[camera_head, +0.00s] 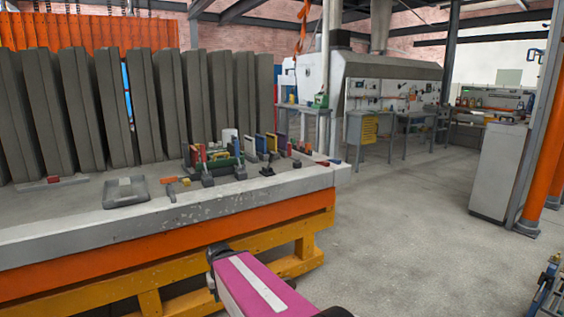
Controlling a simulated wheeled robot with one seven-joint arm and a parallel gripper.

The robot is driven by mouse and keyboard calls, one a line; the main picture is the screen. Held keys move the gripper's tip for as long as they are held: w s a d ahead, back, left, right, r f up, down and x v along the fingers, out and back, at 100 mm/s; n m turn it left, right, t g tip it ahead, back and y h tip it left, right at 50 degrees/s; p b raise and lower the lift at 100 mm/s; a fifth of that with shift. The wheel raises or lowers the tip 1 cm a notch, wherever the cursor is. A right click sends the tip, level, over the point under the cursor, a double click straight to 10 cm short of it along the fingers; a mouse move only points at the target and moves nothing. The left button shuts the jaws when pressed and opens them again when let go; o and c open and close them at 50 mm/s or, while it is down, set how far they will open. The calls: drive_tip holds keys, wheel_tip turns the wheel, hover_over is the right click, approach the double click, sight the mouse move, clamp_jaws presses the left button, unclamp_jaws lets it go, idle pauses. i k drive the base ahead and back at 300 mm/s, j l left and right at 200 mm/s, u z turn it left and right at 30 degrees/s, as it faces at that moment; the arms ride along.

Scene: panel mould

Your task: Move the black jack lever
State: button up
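A cluster of small tools and parts sits on the grey table (75,217), near its right end. A small black piece with a short upright part (266,170) stands at the front right of the cluster. It may be the black jack lever, but it is too small to tell. Other dark upright pieces stand just left of it, among red, yellow and green ones. My magenta arm link reaches up from the bottom of the picture, in front of the table and well apart from the cluster. My gripper's fingers do not show.
A shallow grey tray (125,192) lies left of the cluster. Tall grey panels (110,105) stand in a row behind. The table has an orange and yellow frame (170,249). Workbenches (372,128) and a light grey cabinet (497,172) stand farther right. The floor between is clear.

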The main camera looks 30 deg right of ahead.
sight(270, 161)
drive_tip(key=i+j+z, duration=0.1)
drive_tip(key=z, duration=0.35)
drive_tip(key=i+j+z, duration=0.1)
drive_tip(key=z, duration=0.35)
drive_tip(key=j+z, duration=0.15)
drive_tip(key=z, duration=0.3)
drive_tip(key=i+j, duration=0.1)
drive_tip(key=j, duration=0.25)
drive_tip(key=i+j, duration=0.15)
drive_tip(key=j, duration=0.2)
drive_tip(key=i+j, duration=0.1)
drive_tip(key=j, duration=0.2)
